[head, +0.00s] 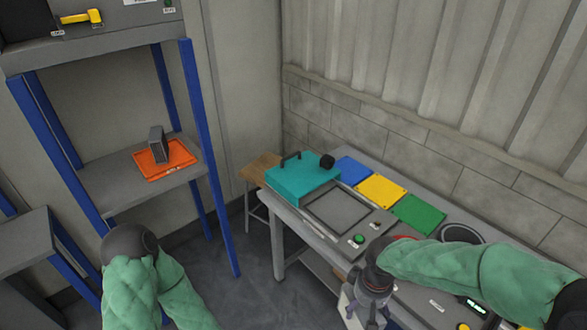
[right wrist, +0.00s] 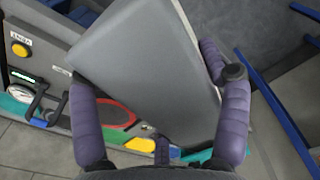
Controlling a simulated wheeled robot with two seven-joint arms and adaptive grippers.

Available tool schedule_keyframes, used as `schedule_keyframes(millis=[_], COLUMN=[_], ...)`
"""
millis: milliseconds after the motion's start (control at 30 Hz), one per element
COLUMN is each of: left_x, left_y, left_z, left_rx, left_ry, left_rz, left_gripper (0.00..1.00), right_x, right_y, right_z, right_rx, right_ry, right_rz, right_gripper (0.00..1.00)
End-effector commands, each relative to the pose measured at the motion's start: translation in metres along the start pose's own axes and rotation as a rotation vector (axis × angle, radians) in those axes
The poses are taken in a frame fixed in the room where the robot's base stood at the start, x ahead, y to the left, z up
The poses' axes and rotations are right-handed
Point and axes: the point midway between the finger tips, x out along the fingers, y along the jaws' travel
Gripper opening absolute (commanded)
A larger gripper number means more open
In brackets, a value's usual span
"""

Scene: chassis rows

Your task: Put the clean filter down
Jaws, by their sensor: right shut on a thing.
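My right gripper (head: 368,302) is low in the head view, over the front edge of the bench. In the right wrist view, its purple fingers (right wrist: 146,72) are shut on a flat, pale grey slab, the filter (right wrist: 140,55). The filter is tilted in that view and held clear of the bench. In the head view only a whitish part of it (head: 348,308) shows below the gripper. A second, dark grey filter-like block (head: 156,145) stands upright on an orange tray (head: 182,155) on the shelf.
The bench carries a teal lid (head: 300,180) with a handle, an empty recessed frame (head: 337,211), and blue (head: 352,171), yellow (head: 379,189) and green (head: 418,212) mats. A black ring (head: 461,232) and buttons lie rightward. The blue-posted rack (head: 205,150) stands left.

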Motion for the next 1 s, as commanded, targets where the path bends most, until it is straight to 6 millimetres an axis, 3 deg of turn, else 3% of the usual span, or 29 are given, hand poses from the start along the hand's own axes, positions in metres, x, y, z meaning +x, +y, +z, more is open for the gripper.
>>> schedule_keyframes(millis=[33,200,400,1000], left_x=[0.01,0.025,0.033,0.034], left_y=[-0.004,-0.009,-0.012,-0.012], left_z=[0.0,-0.001,-0.001,-0.001], left_rx=[0.0,0.0,0.0,0.0], left_ry=[0.0,0.0,0.0,0.0], left_rz=[0.0,0.0,0.0,0.0], left_gripper=[1.0,1.0,1.0,1.0], right_x=[0.02,0.064,0.095,0.101], right_y=[0.004,0.017,0.024,0.026], right_z=[-0.013,-0.049,-0.071,-0.076], right_rx=[0.048,0.209,0.321,0.35], right_ry=[-0.004,-0.003,-0.001,0.001], right_rz=[-0.002,-0.002,-0.003,-0.003], right_gripper=[0.29,0.29,0.29,0.29])
